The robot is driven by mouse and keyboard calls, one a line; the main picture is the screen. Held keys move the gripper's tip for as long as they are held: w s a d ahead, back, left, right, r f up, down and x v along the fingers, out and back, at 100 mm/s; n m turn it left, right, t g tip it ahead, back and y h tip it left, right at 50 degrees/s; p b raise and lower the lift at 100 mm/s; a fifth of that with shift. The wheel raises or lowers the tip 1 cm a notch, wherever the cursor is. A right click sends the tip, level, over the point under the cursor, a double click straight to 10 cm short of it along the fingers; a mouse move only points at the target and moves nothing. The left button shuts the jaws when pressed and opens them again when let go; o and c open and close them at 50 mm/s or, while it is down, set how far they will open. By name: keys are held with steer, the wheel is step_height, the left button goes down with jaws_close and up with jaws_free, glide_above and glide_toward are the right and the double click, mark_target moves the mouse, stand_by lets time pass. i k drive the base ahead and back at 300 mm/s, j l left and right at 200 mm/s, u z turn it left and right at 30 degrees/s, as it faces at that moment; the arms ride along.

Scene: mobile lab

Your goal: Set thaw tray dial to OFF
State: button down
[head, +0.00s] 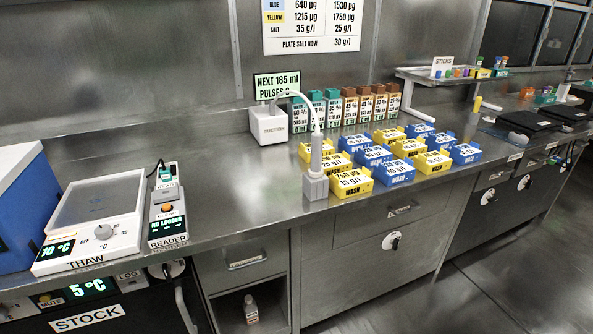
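The dial's exact pointing is too small to tell. The tray's display (58,247) reads 10 °C. My gripper is not in view.
A blue box (27,205) stands left of the tray, and a reader with a logger (168,215) stands close at its right. Yellow and blue wash boxes (352,184) and a dispenser (268,124) occupy the middle counter. Below is a STOCK unit (86,318) showing 5 °C. Floor is clear at right.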

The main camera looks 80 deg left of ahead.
mark_target(103, 232)
steer(key=k+j+u, duration=0.1)
steer(key=k+u, duration=0.2)
steer(key=k, duration=0.2)
steer(key=k+j+u, duration=0.25)
steer(key=k, duration=0.25)
steer(key=u, duration=2.1)
steer(key=l+u, duration=0.35)
steer(key=l, duration=0.15)
steer(key=l+u, duration=0.4)
steer(key=i+l, duration=0.05)
steer(key=l, duration=0.05)
